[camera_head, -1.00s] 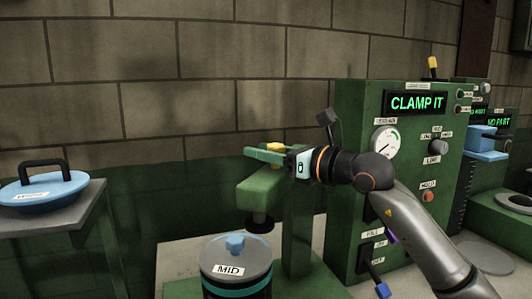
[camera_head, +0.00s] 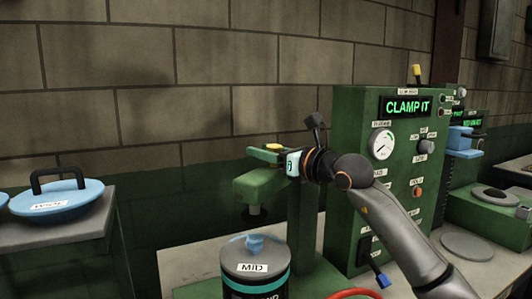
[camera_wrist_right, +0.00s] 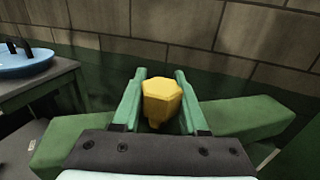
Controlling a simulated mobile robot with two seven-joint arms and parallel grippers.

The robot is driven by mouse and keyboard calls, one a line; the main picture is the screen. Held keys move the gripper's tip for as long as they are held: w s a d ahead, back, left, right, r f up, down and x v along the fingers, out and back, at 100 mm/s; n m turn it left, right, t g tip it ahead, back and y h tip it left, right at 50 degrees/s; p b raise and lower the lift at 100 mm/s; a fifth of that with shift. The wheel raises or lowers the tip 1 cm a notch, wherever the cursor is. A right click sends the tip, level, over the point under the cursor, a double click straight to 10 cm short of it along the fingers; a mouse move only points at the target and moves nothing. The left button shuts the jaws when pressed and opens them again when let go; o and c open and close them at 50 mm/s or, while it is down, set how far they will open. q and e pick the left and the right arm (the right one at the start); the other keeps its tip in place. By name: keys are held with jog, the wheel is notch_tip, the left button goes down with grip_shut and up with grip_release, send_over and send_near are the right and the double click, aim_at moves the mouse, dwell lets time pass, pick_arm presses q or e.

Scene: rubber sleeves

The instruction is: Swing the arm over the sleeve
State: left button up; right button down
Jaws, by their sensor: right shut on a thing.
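The green swing arm (camera_head: 258,186) reaches left from a green post (camera_head: 303,222). A dark foot (camera_head: 252,213) hangs under its end. My right gripper (camera_head: 265,153) is at the top of the arm, shut on a yellow knob (camera_wrist_right: 161,98) between its green fingers. The sleeve seems to be the dark cylinder (camera_head: 258,286) with teal bands and a MID label. My left gripper is out of view.
A green control panel (camera_head: 352,130) reading CLAMP IT, with a gauge and a blue-handled lever (camera_head: 382,280), stands right of the post. A blue lidded dish (camera_head: 60,200) sits on a grey stand at the left. A red hose (camera_head: 352,294) lies at the bottom edge.

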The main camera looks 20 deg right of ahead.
jog(key=shift+r, duration=0.1)
dwell(0.3)
jog(key=shift+c, duration=2.2)
grip_release()
jog(key=shift+w+a, duration=0.1)
jog(key=shift+w, duration=0.05)
jog(key=shift+s+d, duration=0.25)
jog(key=shift+s, duration=0.2)
jog(key=b+v, duration=0.4)
jog(key=v, duration=0.7)
jog(key=shift+s, duration=0.35)
